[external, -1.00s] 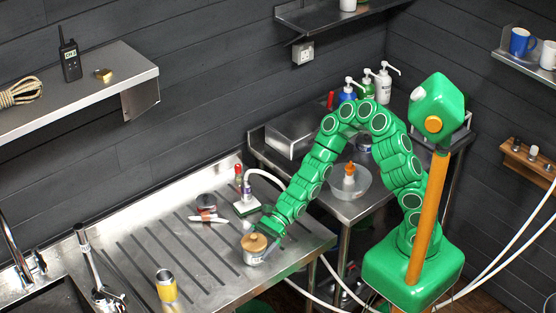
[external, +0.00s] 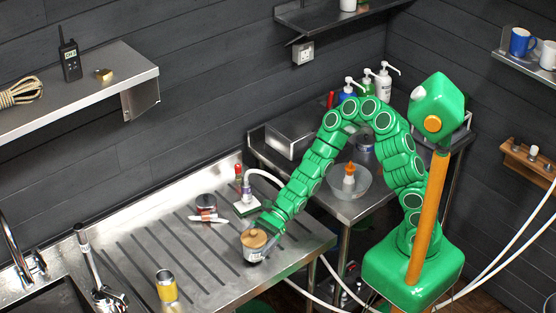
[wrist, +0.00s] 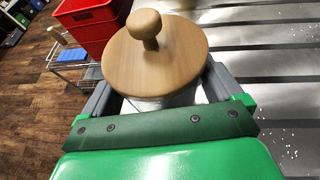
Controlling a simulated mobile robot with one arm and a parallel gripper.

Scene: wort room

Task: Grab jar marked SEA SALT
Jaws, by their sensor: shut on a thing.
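A jar (external: 254,252) with a round wooden lid and knob stands near the front right of the steel drainboard. Its label is too small to read. In the wrist view the wooden lid (wrist: 155,55) fills the middle, with a little of the pale jar body below it. My gripper (external: 262,234) reaches down to the jar from the right. Its grey fingers lie on both sides of the jar body under the lid, shut on it. The contact points are hidden by the lid.
A yellow-banded tumbler (external: 166,286) stands left of the jar on the drainboard (external: 205,262). A dark tin (external: 206,202), a marker and a small stand with bottles (external: 246,200) lie behind. In the wrist view, a red crate (wrist: 88,22) stands beyond the drainboard edge.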

